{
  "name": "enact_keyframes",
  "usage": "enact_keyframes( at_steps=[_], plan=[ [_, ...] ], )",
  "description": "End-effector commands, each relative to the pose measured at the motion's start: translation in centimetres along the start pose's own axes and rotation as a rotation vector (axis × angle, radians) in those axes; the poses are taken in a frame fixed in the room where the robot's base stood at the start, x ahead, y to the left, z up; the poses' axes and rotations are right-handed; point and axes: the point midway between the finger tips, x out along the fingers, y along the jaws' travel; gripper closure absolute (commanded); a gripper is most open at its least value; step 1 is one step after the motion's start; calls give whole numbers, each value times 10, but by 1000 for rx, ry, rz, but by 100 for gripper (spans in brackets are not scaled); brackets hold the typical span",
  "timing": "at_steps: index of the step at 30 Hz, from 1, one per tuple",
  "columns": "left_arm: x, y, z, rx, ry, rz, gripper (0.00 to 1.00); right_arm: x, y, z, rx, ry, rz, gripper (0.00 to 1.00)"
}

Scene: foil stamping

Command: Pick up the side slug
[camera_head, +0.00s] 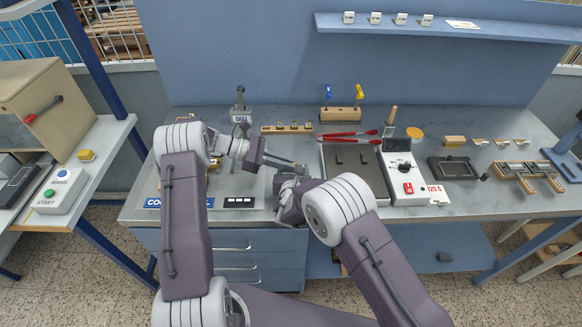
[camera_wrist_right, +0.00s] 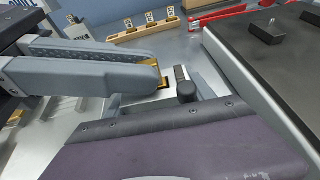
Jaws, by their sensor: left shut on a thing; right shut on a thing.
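My left gripper (camera_head: 298,166) reaches right over the bench, just left of the black plate. In the right wrist view its two grey fingers (camera_wrist_right: 155,75) come in from the left, shut on a small brass-coloured piece (camera_wrist_right: 163,84) at their tips, which looks like a slug. My right gripper (camera_head: 284,192) is low at the bench front, close below the left one, and mostly hidden by its own arm. In the right wrist view a short dark handle (camera_wrist_right: 187,91) stands at the purple-grey body edge, apparently in the right gripper's hold; its fingertips are not clear.
A black plate (camera_head: 352,170) and a white control box (camera_head: 404,172) with a red switch stand right of the grippers. Red tongs (camera_head: 347,135) and a wooden block (camera_head: 287,129) with several small pieces lie behind. More brass pieces (camera_head: 454,141) sit at right.

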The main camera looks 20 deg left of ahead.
Motion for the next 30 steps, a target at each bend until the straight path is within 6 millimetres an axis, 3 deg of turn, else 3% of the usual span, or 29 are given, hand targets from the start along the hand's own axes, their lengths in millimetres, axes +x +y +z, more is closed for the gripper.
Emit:
enact_keyframes(
  at_steps=[4, 12, 15, 25, 26, 28, 30],
  plan=[
    [-6, 1, 14, 5, 0, 1, 100, 0, 0, 1, 1, -2, 0, 100],
    [-30, 0, 72, 5, 0, 2, 100, 0, 0, 1, 1, -2, 0, 100],
    [-36, 0, 86, 3, 0, 1, 100, 0, 0, 1, 1, -2, 0, 100],
    [-39, 0, 93, 0, 0, 0, 100, 0, 0, 1, 1, -2, 0, 100],
    [-39, 0, 93, 0, 0, 0, 100, 0, 0, 1, 1, -2, 0, 30],
    [-39, 0, 93, 0, 0, 0, 100, 0, 0, 1, 1, -2, 0, 13],
    [-39, 0, 93, 0, 0, 0, 100, 0, 0, 1, 0, -2, 0, 13]
  ],
)
